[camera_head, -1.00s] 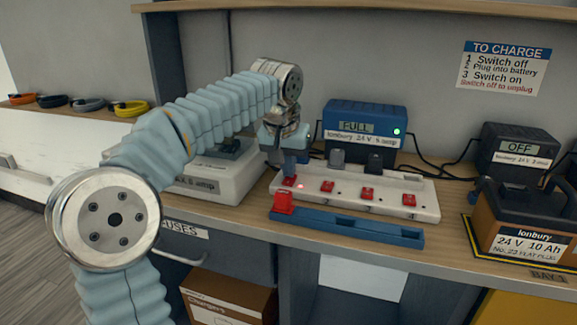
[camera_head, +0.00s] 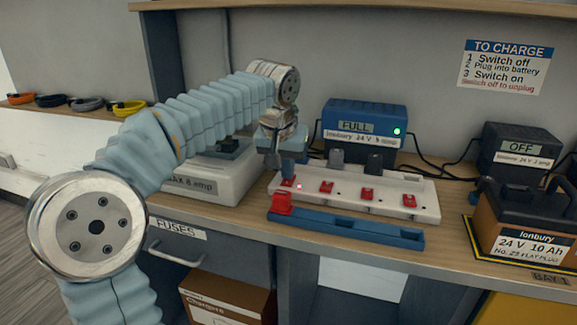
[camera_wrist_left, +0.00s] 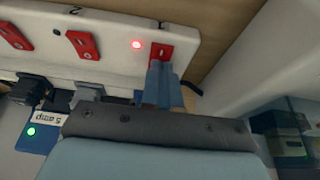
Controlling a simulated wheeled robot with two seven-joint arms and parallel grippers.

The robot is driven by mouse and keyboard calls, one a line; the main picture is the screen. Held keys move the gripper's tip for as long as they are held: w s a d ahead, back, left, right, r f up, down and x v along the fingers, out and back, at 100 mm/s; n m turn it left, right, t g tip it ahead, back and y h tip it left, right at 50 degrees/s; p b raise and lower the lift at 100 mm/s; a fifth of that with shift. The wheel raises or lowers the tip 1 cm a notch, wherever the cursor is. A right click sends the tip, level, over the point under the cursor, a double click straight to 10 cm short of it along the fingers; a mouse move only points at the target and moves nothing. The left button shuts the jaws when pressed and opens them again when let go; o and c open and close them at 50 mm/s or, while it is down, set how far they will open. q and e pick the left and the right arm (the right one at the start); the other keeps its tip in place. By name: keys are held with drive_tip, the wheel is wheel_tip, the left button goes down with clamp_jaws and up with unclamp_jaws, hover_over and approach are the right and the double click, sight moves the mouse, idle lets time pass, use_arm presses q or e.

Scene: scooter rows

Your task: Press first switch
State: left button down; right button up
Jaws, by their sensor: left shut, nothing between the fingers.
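A white power strip (camera_head: 430,209) lies on the bench with a row of red switches. The first switch (camera_head: 288,183) is at its left end, and in the left wrist view it (camera_wrist_left: 164,51) sits by the number 1. A small red light (camera_wrist_left: 136,44) glows beside it. My left gripper (camera_head: 289,176) is shut and empty, pointing down at the first switch. In the left wrist view its blue fingertips (camera_wrist_left: 160,64) overlap the switch's lower part; I cannot tell whether they touch. My right gripper is out of view.
A blue rail (camera_head: 360,232) with a red piece (camera_head: 282,203) lies in front. A battery (camera_head: 525,222) stands right.

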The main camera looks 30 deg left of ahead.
use_arm(q)
drive_tip(key=shift+s+f+g, duration=0.3)
drive_tip(key=shift+s+f, duration=0.05)
drive_tip(key=shift+f, duration=0.3)
wheel_tip(320, 180, up, 3)
drive_tip(key=p, duration=0.3)
drive_tip(key=v, duration=1.2)
drive_tip(key=shift+r, duration=0.1)
drive_tip(key=shift+w+r, duration=0.15)
drive_tip(key=shift+w, duration=0.4)
drive_tip(key=b+x, duration=0.4)
drive_tip(key=x, duration=0.8)
drive_tip(key=shift+f, duration=0.25)
drive_tip(key=shift+x, duration=0.8)
